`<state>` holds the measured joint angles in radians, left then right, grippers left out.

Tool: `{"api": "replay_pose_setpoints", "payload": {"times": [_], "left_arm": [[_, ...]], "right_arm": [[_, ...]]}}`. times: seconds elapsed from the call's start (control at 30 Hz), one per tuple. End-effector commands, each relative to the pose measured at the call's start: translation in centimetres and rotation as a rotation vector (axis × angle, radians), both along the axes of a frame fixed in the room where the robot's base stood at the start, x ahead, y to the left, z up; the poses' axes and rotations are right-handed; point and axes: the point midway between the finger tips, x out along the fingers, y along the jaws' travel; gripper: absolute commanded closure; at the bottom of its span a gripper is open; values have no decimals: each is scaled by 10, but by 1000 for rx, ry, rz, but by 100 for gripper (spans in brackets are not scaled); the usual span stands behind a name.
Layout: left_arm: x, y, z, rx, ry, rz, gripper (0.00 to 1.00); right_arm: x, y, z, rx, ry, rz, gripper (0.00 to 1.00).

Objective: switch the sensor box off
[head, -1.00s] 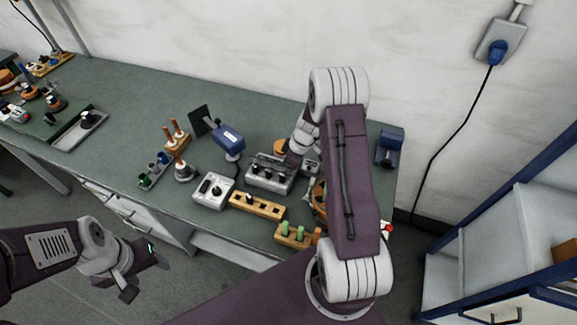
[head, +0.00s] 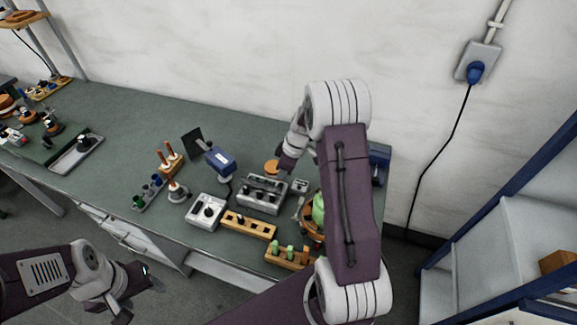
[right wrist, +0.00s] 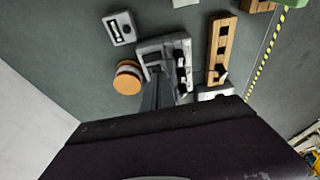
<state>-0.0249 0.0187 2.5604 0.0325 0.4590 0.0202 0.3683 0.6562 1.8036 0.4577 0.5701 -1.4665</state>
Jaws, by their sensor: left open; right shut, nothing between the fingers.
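A grey box (head: 262,196) with several black knobs stands on the green bench; the right wrist view also shows it (right wrist: 152,48). A small pale box (head: 300,186) with a dark slot on top is beside it, clearer in the right wrist view (right wrist: 119,28). I cannot tell for certain which is the sensor box, nor read any switch position. My right gripper (head: 284,166) is shut and empty, above the bench behind the grey box. In the right wrist view its fingers (right wrist: 158,94) cover part of that box; contact is not visible. My left gripper (head: 138,292) is open and empty, off the bench's front.
An orange-topped round piece (head: 272,167) is close to my right gripper. A blue device (head: 219,158) stands left.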

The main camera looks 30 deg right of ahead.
Motion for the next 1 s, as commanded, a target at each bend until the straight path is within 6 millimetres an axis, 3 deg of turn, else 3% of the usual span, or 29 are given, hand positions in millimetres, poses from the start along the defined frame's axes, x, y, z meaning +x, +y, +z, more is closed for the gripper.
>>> {"api": "replay_pose_setpoints", "payload": {"times": [0.2,0.33,0.9,1.0], "left_arm": [[0,0,-10,0,0,0,40],[0,0,-12,0,0,0,40],[0,0,-12,0,0,0,40],[0,0,-14,0,0,0,40]], "right_arm": [[-16,-1,39,-1,-3,-1,100],[-21,-2,52,-1,-1,1,100],[-23,-1,57,0,1,1,100],[-19,10,59,-4,-9,31,100]]}}
